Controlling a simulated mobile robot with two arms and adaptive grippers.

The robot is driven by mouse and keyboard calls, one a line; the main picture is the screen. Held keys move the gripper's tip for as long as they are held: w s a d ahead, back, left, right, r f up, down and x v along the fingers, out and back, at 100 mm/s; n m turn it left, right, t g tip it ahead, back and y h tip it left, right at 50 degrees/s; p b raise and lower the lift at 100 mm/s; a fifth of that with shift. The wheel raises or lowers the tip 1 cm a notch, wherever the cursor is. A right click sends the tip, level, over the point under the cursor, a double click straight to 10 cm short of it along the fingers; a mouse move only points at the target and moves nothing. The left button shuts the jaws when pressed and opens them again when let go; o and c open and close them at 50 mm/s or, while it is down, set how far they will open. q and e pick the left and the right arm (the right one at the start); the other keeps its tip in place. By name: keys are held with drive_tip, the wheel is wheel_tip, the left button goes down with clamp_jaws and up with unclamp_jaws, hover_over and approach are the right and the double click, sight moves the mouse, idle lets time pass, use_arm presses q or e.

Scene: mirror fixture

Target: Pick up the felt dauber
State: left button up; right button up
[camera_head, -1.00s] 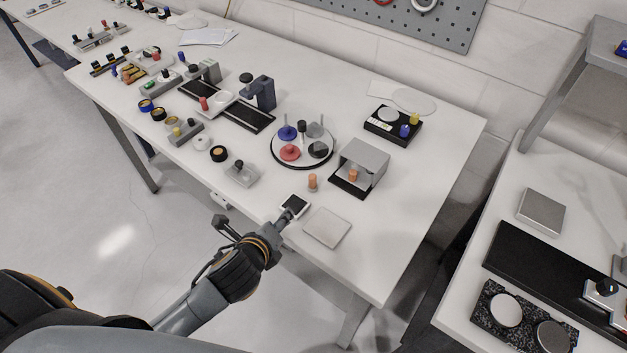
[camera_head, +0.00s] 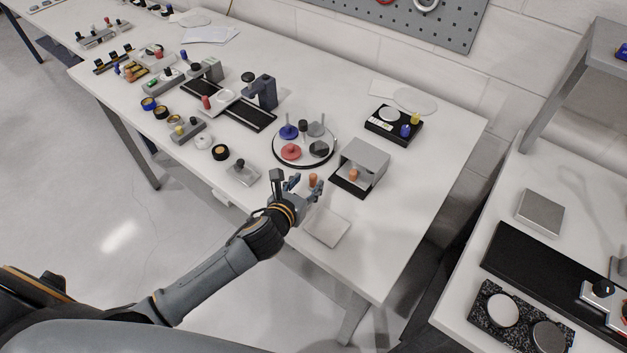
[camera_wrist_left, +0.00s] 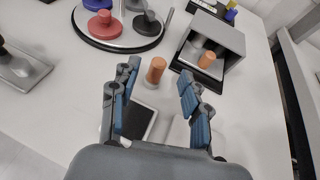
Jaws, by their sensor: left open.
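What looks like the felt dauber is a small orange-brown cylinder (camera_head: 313,179) with a pale base, upright on the white table near its front edge. It also shows in the left wrist view (camera_wrist_left: 156,70). My left gripper (camera_head: 300,187) is open and empty. In the left wrist view its blue-padded fingers (camera_wrist_left: 157,82) stand either side of the cylinder, which appears just ahead of the fingertips, apart from both. A similar orange cylinder (camera_head: 353,174) stands inside a grey open-fronted box. My right gripper is not in view.
The grey box (camera_head: 366,158) stands right of the dauber. A round tray (camera_head: 277,155) with colored weighted pieces is behind it. A flat pale square plate (camera_head: 327,228) lies in front, and a dark-screened pad (camera_wrist_left: 138,120) lies under the fingers.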

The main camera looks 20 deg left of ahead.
sight(313, 176)
use_arm(q)
drive_tip(key=shift+p+x, duration=0.6)
drive_tip(key=shift+x, duration=2.1)
clamp_jaws()
